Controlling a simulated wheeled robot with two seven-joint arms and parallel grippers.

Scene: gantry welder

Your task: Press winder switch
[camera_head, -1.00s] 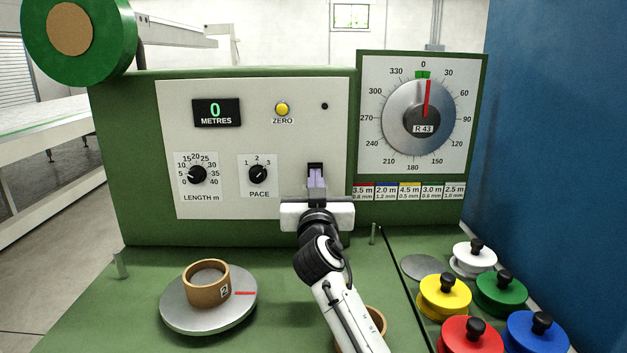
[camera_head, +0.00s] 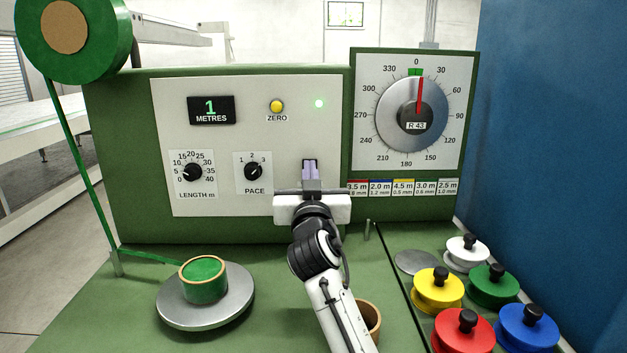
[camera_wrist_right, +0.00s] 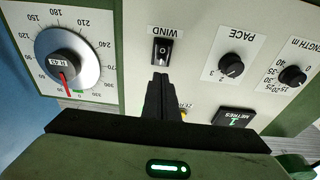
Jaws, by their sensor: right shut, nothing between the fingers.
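The winder switch is a black rocker (camera_wrist_right: 162,52) on a white plate marked WIND; it shows in the right wrist view, where the panel appears upside down. My right gripper (camera_wrist_right: 158,80) is shut and empty, its fingertips just beside the switch. I cannot tell whether they touch it. In the head view the right gripper (camera_head: 310,170) covers most of the switch. The display (camera_head: 211,110) reads 1 METRES and a small green lamp (camera_head: 319,104) is lit. Green band runs from the reel (camera_head: 70,35) to the green-wrapped spool (camera_head: 203,280) on the turntable. My left gripper is not in view.
The panel holds the yellow ZERO button (camera_head: 277,106), LENGTH knob (camera_head: 192,172) and PACE knob (camera_head: 253,171). A large dial (camera_head: 412,115) is to the right. Several coloured lidded spools, including a yellow one (camera_head: 437,290), stand at lower right. A guide post (camera_head: 367,230) stands near my right arm.

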